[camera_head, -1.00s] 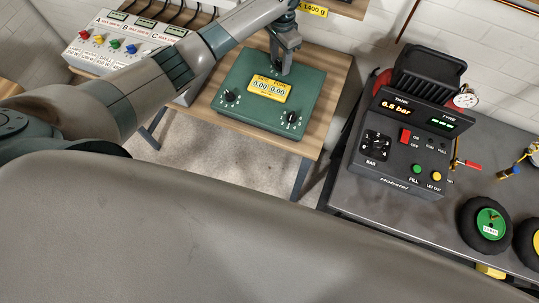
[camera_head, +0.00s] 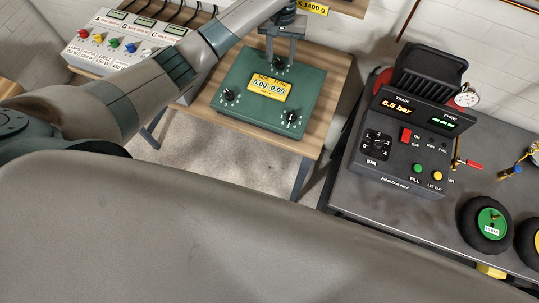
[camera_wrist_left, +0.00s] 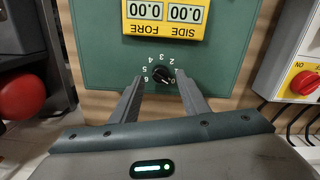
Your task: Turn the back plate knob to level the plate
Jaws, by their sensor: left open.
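The green plate (camera_head: 246,107) lies on a wooden table, with a yellow display (camera_head: 268,87) whose two readings, side and fore, show 0.00. It has a left knob (camera_head: 229,95), a front right knob (camera_head: 291,117) and a back knob (camera_head: 279,64). My left gripper (camera_head: 279,60) is open at the plate's back edge, its fingers above and either side of the back knob. In the left wrist view, the black back knob (camera_wrist_left: 161,74) with its numbered dial shows between the parted, empty fingertips (camera_wrist_left: 160,80). I cannot tell the exact height gap.
A power box (camera_head: 125,42) with coloured knobs stands left of the plate. A black compressor unit (camera_head: 400,145) sits on the grey bench (camera_head: 400,205) at right, near wheels (camera_head: 487,225). Bare wood (camera_head: 330,90) borders the plate.

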